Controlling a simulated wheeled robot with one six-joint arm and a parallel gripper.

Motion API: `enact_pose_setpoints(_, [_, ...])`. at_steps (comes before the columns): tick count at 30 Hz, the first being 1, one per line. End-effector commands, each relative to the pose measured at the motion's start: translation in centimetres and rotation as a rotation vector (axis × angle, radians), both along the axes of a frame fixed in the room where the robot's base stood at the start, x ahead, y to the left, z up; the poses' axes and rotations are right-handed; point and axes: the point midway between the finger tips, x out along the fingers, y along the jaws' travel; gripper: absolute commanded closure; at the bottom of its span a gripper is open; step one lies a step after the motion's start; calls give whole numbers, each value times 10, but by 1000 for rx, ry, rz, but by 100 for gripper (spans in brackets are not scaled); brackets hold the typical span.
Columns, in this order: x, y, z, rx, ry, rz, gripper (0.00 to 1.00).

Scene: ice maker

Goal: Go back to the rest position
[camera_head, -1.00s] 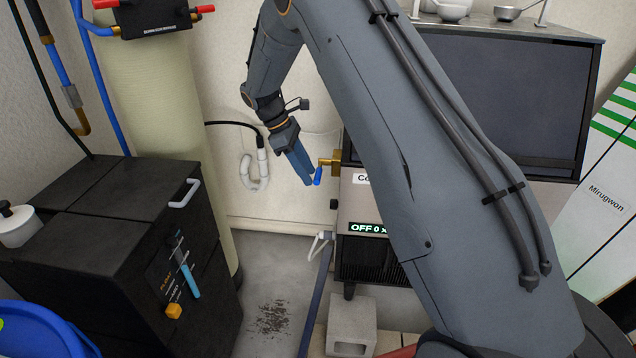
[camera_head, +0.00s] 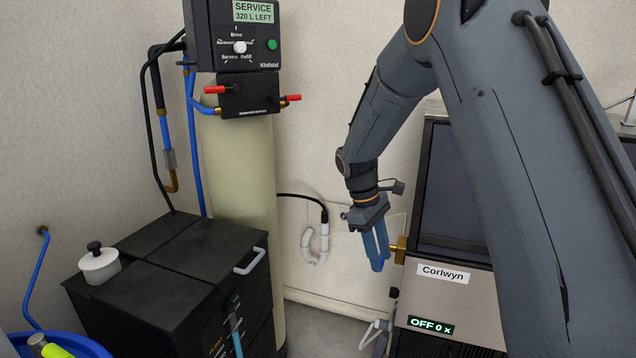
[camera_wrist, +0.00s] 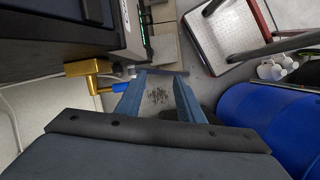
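My gripper (camera_head: 379,264) hangs at the end of my arm, pointing down, left of the brass valve (camera_head: 398,248) on the side of the Corlwyn ice maker (camera_head: 465,310). In the wrist view my gripper's two blue fingers (camera_wrist: 158,98) stand apart with bare floor showing between them, so it is open and empty. The brass valve (camera_wrist: 88,69) with its blue handle (camera_wrist: 120,87) is just outside the left finger there. I cannot tell whether the finger touches the handle. The ice maker's display reads "OFF 0 x".
A blue barrel (camera_wrist: 265,125) shows at right.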

Motion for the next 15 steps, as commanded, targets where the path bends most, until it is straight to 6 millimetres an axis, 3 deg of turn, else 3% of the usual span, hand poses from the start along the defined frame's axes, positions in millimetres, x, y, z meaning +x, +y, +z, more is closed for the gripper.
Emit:
enact_pose_setpoints(7, [-87,-8,15,103,-132,-305,66])
enact_pose_setpoints(15, [-184,-12,17,195,-259,-654,66])
